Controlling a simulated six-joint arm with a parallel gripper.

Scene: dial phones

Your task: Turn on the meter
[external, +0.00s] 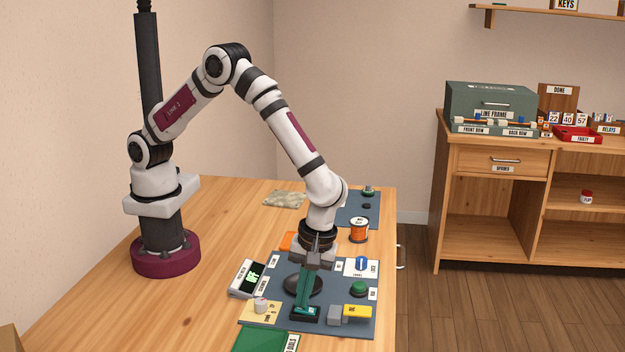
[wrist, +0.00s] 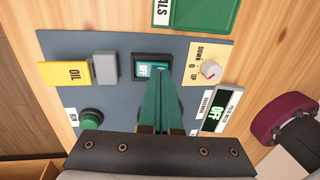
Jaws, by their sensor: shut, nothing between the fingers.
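The meter (external: 247,279) is a light box with a dark display at the left edge of the grey-blue panel (external: 364,324). Its display reads OFF in green, also in the wrist view (wrist: 217,112). A dark rocker switch (wrist: 146,70) with a lit face lettered OFF sits on the panel. My gripper (external: 303,306) points down with its green fingers shut and empty. In the wrist view the fingertips (wrist: 161,77) are over the right part of the switch and hide some of it. I cannot tell whether they touch it.
Beside the switch are a grey block with a yellow OIL tag (wrist: 66,73), a knob marked DOWN and UP (wrist: 210,69) and a green button (wrist: 91,119). A green tray (external: 262,340) lies in front. An orange spool (external: 359,230) stands behind the panel.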

